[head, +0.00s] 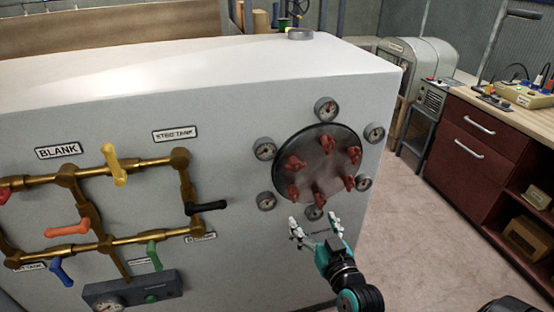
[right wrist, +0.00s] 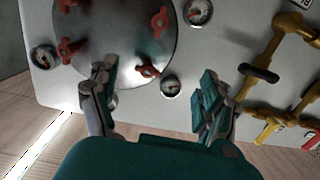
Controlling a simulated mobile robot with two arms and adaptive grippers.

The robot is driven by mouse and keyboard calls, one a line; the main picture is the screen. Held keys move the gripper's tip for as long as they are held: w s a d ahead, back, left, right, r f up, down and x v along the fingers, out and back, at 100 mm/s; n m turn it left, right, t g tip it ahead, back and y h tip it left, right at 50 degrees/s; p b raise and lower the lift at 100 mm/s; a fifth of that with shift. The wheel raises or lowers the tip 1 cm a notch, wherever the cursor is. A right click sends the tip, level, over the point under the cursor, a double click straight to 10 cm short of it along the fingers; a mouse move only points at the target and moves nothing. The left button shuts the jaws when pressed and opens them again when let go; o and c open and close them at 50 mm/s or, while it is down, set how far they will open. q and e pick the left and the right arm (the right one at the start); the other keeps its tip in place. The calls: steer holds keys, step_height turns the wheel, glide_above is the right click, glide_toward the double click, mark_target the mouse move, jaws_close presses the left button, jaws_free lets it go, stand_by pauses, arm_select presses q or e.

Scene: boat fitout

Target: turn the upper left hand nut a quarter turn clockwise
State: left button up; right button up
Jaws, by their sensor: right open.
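A round grey hatch plate (head: 330,180) with several red wing nuts around its rim is on the right of the white panel. The upper left nut (head: 296,162) sits at its left edge, with another nut (head: 328,143) at the top. My right gripper (head: 314,222) is open and empty below the plate, apart from every nut. In the right wrist view the plate (right wrist: 115,40) is at upper left, cut off by the frame. My fingers (right wrist: 155,85) are spread there, with a small gauge between them in the picture. I cannot tell which nut there is the upper left one. My left gripper is out of view.
Several small round gauges (head: 265,149) ring the plate. Brass pipes (head: 130,170) with coloured valve handles run across the panel on the left, including a black handle (head: 206,207). A red cabinet (head: 471,150) stands at right beyond clear floor (head: 410,220).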

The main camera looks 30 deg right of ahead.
step_height(320, 180, up, 5)
steer(key=p, duration=0.2)
glide_toward(296, 169)
steer(key=shift+t+h, duration=0.4)
steer(key=x, duration=0.3)
steer(key=p+x, duration=0.1)
steer(key=x, duration=0.3)
steer(key=f+p+x, duration=0.1)
steer(key=x, duration=0.3)
steer(key=shift+w, duration=0.1)
steer(key=c, duration=1.2)
steer(key=shift+a+r+m, duration=0.1)
steer(key=shift+m, duration=0.3)
